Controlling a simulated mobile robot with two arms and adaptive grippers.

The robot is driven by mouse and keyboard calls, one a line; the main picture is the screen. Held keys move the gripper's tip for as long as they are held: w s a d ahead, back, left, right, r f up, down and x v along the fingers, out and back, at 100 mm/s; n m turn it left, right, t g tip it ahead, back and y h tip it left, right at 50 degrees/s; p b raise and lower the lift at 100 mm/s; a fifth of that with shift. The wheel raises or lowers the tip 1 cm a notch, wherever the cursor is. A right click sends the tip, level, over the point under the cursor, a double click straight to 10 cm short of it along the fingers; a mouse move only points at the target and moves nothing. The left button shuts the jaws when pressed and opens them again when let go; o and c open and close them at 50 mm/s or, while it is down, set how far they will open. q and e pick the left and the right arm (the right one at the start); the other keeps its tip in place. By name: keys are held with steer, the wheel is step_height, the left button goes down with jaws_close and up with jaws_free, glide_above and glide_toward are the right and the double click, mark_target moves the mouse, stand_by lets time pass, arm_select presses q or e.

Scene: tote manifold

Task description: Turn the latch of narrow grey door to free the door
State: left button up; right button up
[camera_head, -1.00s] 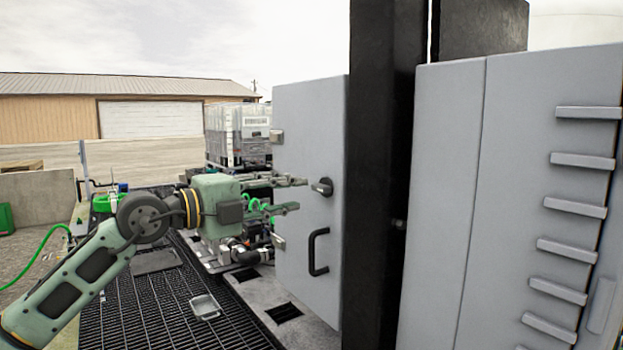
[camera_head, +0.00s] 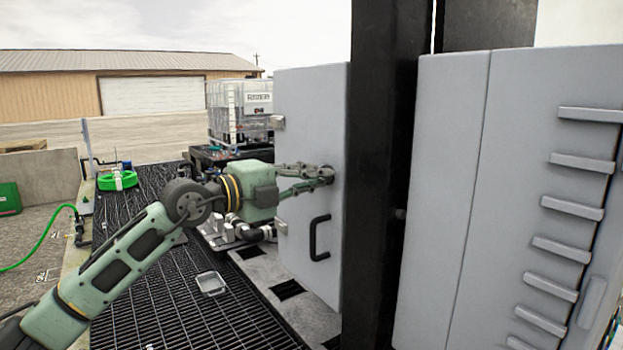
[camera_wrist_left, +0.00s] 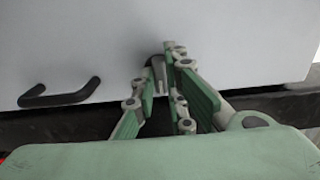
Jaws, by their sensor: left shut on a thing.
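The narrow grey door (camera_head: 308,110) stands upright left of a black post in the head view, and its surface fills the upper part of the left wrist view (camera_wrist_left: 220,40). My left gripper (camera_head: 328,175) is at the door's latch, its fingers shut on it. In the left wrist view the dark latch (camera_wrist_left: 158,72) shows between the two fingertips, and most of it is hidden by them. A black handle (camera_head: 319,238) sits on the door below the latch, apart from my fingers. My right gripper is not in view.
A black post (camera_head: 380,180) stands right beside the door. A wide grey cabinet (camera_head: 450,200) with ledges is farther right. A white caged tank (camera_head: 240,110) stands behind my arm. Grating (camera_head: 150,310) covers the floor at the lower left.

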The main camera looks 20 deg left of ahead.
arm_select(q)
jaws_close()
steer(key=shift+f, duration=0.1)
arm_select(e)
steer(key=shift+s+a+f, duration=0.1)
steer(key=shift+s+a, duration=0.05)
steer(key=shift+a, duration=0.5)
arm_select(q)
steer(key=m+b, duration=0.1)
steer(key=m, duration=0.1)
steer(key=m+b, duration=0.1)
steer(key=b, duration=0.1)
steer(key=shift+f+m, duration=0.2)
steer(key=shift+m, duration=0.2)
steer(key=m+b, duration=0.3)
steer(key=m, duration=0.1)
steer(key=shift+m+b, duration=0.3)
steer(key=m+b, duration=0.2)
steer(key=m, duration=0.2)
steer(key=m+b, duration=0.2)
steer(key=m, duration=0.3)
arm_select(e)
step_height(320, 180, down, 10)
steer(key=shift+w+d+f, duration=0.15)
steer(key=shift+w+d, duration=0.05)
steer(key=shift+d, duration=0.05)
arm_select(q)
steer(key=shift+r+m, duration=0.1)
steer(key=shift+m, duration=0.3)
